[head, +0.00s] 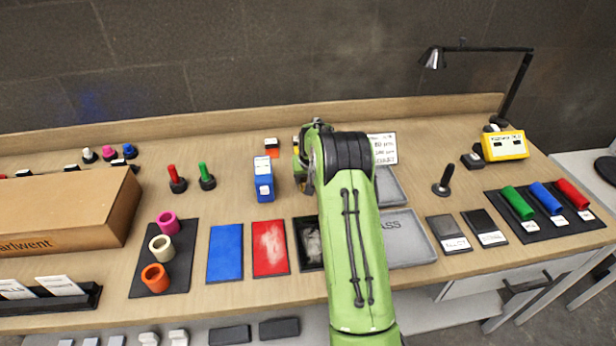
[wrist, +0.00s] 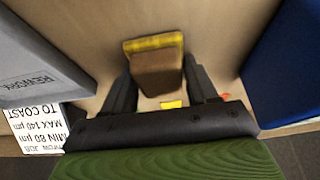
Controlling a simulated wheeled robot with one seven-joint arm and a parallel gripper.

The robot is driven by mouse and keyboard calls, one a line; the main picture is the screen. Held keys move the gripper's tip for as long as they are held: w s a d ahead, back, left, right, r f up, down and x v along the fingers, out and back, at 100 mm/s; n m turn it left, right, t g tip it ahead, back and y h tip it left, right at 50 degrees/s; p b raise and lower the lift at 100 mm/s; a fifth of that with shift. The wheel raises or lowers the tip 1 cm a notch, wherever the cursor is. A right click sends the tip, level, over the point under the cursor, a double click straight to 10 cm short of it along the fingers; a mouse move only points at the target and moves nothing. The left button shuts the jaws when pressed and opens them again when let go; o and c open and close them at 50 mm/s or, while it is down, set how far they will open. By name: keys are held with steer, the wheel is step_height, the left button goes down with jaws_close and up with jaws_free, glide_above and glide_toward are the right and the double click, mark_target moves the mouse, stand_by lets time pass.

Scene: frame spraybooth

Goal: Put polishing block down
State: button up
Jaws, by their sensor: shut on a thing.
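In the wrist view, my gripper (wrist: 157,84) is shut on the polishing block (wrist: 156,70), a brown block with a yellow edge. The block sits between the two dark fingers, above or on the wooden bench; I cannot tell whether it touches. In the head view my green arm reaches over the middle of the bench toward its back, and it hides most of the gripper and the block.
A blue box (head: 263,178) stands close to the left of my arm. Grey trays (head: 410,240), one marked REWORK in the wrist view (wrist: 35,70), and a white sign (head: 383,148) are on the right. Blue (head: 225,252) and red (head: 269,248) panels lie in front.

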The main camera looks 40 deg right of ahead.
steer(key=o, duration=1)
steer(key=shift+f, duration=0.1)
steer(key=shift+a, duration=0.1)
steer(key=shift+a, duration=0.1)
